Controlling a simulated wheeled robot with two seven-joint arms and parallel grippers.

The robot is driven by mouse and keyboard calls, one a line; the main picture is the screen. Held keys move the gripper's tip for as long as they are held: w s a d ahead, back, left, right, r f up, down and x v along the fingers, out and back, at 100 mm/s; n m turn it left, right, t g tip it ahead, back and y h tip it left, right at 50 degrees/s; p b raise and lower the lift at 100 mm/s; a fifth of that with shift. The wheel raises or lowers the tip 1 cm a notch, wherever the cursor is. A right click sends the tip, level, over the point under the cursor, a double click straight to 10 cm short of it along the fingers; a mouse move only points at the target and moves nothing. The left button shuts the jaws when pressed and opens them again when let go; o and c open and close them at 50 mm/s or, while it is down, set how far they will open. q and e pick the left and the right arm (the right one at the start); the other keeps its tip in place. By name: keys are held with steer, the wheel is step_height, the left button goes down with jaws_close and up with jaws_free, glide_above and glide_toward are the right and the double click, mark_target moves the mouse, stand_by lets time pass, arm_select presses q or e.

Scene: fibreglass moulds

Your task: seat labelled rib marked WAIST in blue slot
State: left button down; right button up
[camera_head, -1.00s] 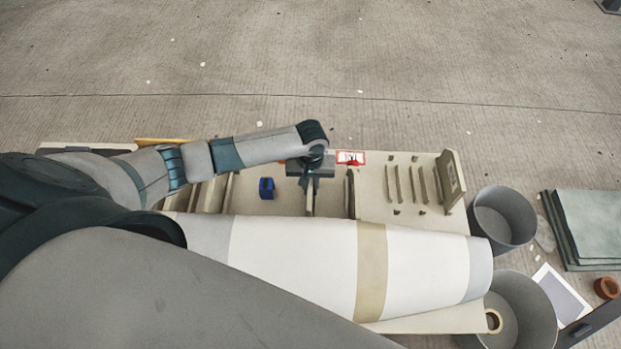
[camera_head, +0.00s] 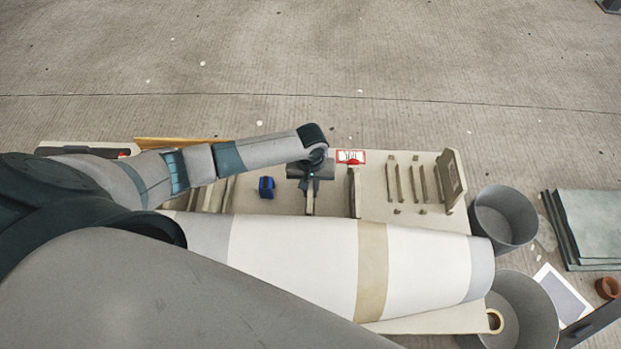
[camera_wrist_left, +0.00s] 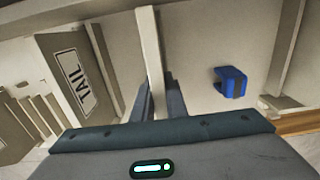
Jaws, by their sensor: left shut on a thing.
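My left gripper (camera_head: 310,186) is shut on a thin beige rib (camera_wrist_left: 150,50), seen nearly edge-on between its fingers in the left wrist view. The held rib's label face is not visible, so I cannot read it. A small blue slotted block (camera_head: 266,187) stands on the beige board, just left of the gripper in the head view. It also shows in the left wrist view (camera_wrist_left: 231,82), to the right of the held rib and apart from it. My right gripper is not in view.
A panel labelled TAIL (camera_wrist_left: 75,85) stands left of the held rib in the wrist view. In the head view another upright rib (camera_head: 354,192) and several thin strips (camera_head: 398,183) stand to the right. Grey bins (camera_head: 503,217) flank the board's right end.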

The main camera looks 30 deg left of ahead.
arm_select(q)
steer(key=shift+f+b, duration=0.4)
steer(key=shift+f, duration=0.55)
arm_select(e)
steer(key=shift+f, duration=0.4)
arm_select(q)
steer(key=c, duration=1.7)
jaws_free()
